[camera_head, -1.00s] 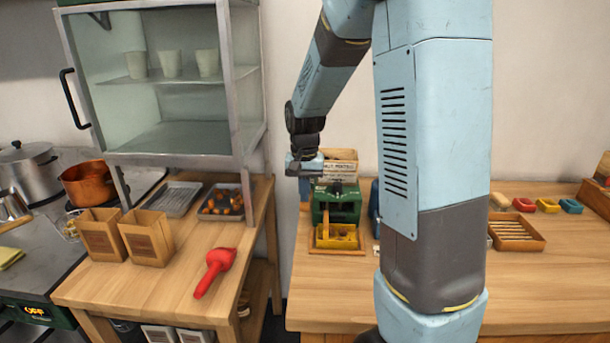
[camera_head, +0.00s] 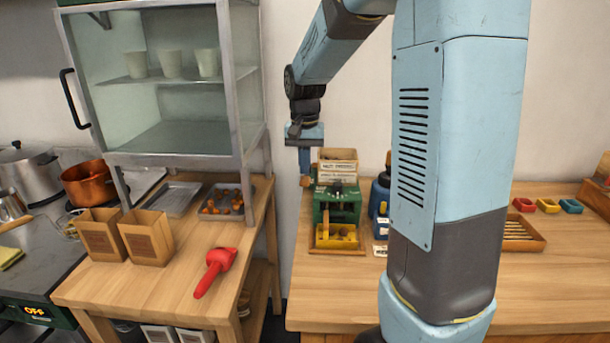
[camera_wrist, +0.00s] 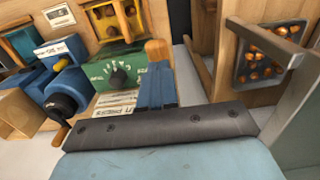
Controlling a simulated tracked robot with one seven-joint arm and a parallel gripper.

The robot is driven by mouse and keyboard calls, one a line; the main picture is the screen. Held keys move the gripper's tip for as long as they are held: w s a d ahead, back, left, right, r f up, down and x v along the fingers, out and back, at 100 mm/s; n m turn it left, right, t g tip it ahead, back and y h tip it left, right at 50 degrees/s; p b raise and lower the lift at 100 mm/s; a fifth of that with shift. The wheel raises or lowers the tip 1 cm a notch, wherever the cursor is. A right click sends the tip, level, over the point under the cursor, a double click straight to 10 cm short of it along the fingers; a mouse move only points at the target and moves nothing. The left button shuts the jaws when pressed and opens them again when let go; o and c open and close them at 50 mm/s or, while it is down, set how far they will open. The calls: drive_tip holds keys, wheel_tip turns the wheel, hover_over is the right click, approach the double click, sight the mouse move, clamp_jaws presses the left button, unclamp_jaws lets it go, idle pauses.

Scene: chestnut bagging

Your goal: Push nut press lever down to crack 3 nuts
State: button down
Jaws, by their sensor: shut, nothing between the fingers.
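The green nut press (camera_head: 337,204) stands on the right-hand table, with a yellow tray (camera_head: 345,238) at its front. In the wrist view the press (camera_wrist: 125,78) shows a round dial. A wooden handle, which looks like the lever's grip (camera_wrist: 157,50), stands right at my fingertips. It also shows as a small wooden piece (camera_head: 306,182) at the press's left side. My gripper (camera_head: 304,172) is shut and empty, pointing down at the press's back left. Whether the fingers touch the handle I cannot tell. Nuts inside the press are not clearly visible.
A blue machine (camera_head: 378,200) stands close right of the press, and a signed wooden box (camera_head: 338,165) behind it. The left table holds a nut tray (camera_head: 222,214), paper bags (camera_head: 147,238) and a red scoop (camera_head: 214,270). A gap separates the tables.

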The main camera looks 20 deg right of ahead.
idle(0.4)
drive_tip(key=shift+r, duration=2.5)
drive_tip(key=shift+s+r, duration=0.1)
drive_tip(key=shift+s, duration=0.15)
drive_tip(key=s+r+n+t, duration=0.2)
drive_tip(key=s, duration=1)
drive_tip(key=s+r+n+t, duration=0.2)
drive_tip(key=s+t, duration=0.1)
drive_tip(key=s, duration=0.9)
drive_tip(key=shift+s+a+n+t, duration=0.2)
drive_tip(key=shift+s+n+t, duration=0.1)
